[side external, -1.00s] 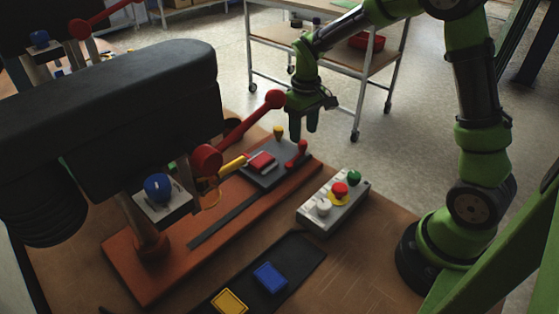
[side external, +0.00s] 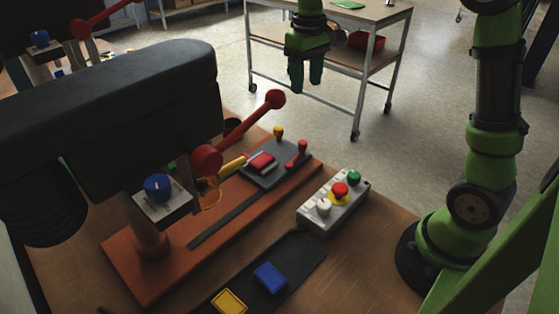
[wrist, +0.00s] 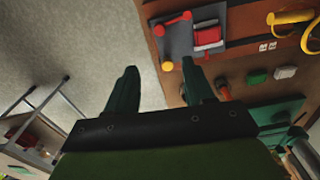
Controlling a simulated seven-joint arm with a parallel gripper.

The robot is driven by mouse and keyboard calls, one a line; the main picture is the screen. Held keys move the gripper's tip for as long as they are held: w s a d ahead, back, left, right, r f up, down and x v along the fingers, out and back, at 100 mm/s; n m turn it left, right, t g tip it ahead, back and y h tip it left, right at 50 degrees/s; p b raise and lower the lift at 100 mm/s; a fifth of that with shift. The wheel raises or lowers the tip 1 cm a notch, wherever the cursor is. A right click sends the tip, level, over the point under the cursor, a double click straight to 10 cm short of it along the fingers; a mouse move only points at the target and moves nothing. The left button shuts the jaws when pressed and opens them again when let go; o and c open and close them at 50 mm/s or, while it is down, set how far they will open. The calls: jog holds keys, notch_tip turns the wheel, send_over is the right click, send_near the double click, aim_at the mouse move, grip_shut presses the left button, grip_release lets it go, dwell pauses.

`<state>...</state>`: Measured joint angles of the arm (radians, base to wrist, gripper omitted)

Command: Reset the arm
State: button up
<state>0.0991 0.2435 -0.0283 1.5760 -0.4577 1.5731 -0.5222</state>
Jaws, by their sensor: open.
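My gripper (side external: 306,76) is high above the far edge of the workbench, pointing down in the side view. Its two green fingers are apart with nothing between them. In the wrist view the open fingers (wrist: 162,92) show over the bench's edge and the floor. Below and to the left stands a grey plate (side external: 275,170) with a red block (side external: 262,162), a yellow knob and red knobs. It also shows in the wrist view (wrist: 177,45), past the fingertips. My gripper touches nothing.
A large black machine head (side external: 120,130) with a red lever (side external: 250,121) fills the left. A button box (side external: 315,218) with red, green and white buttons sits at the bench's right. Blue and yellow blocks lie on a black tray (side external: 305,254). A wheeled cart (side external: 370,70) stands behind.

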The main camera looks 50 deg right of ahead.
jog(key=s+a+m+t+y, duration=0.1)
jog(key=s+a+t, duration=0.2)
jog(key=s, duration=0.5)
jog(key=s+a+r+m+t+y, duration=0.1)
jog(key=s+a+t, duration=0.3)
jog(key=s, duration=0.5)
jog(key=shift+a+r+m, duration=0.2)
jog(key=shift+a+m, duration=0.4)
jog(key=shift+a, duration=0.05)
